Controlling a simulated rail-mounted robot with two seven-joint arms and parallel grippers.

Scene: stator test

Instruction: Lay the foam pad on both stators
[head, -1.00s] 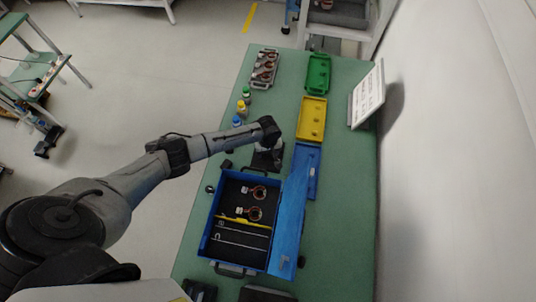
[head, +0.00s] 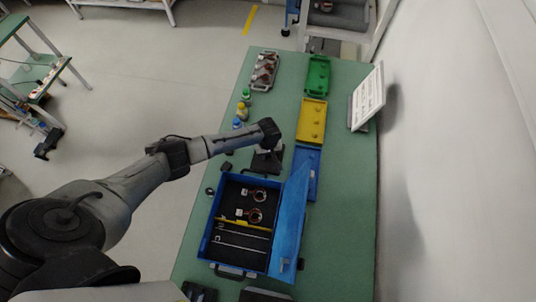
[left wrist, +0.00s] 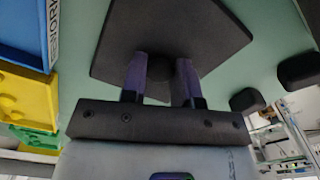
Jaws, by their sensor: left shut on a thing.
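The foam pad (left wrist: 165,28) is a flat dark sheet in the left wrist view. My left gripper (left wrist: 161,76) is shut on a small dark knob on it. In the head view, the dark pad (head: 266,162) is partly hidden under my left gripper (head: 269,146), above the table beyond the case. The two stators (head: 257,195) and (head: 254,216) are copper-coloured rings side by side in the upper part of the open blue case. My right gripper is not in view.
The blue case (head: 207,228) holds a yellow tool and metal rods below the stators. Its blue lid (head: 290,222) stands open on the right. Blue, yellow (head: 311,118) and green (head: 317,75) trays line the right side. Small bottles (head: 240,110) stand left, near a grey tray (head: 264,72).

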